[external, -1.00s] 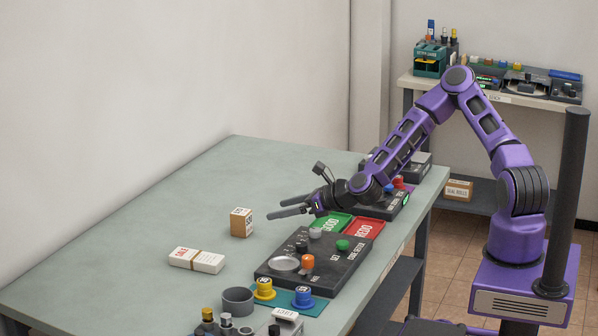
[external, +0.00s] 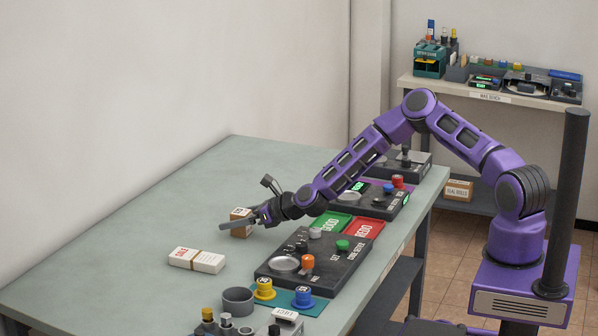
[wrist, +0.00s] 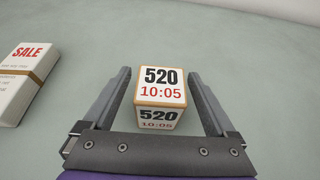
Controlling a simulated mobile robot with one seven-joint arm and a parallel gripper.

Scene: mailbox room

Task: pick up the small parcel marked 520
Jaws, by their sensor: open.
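The small parcel marked 520 (wrist: 160,88) is a brown box with white labels reading 520 and 10:05. In the wrist view it stands on the table between my two open fingers, with a gap on each side. In the external view the parcel (external: 238,231) is partly hidden by my gripper (external: 240,225), whose fingers reach around it. My gripper (wrist: 162,92) is open and the fingers do not appear to touch the parcel.
A white SALE bundle (external: 197,260) with a brown band lies nearby, left of my gripper in the wrist view (wrist: 25,80). A dark control panel (external: 318,262), a green tray (external: 331,222) and a red tray (external: 364,230) sit to the right. The table's left and back areas are clear.

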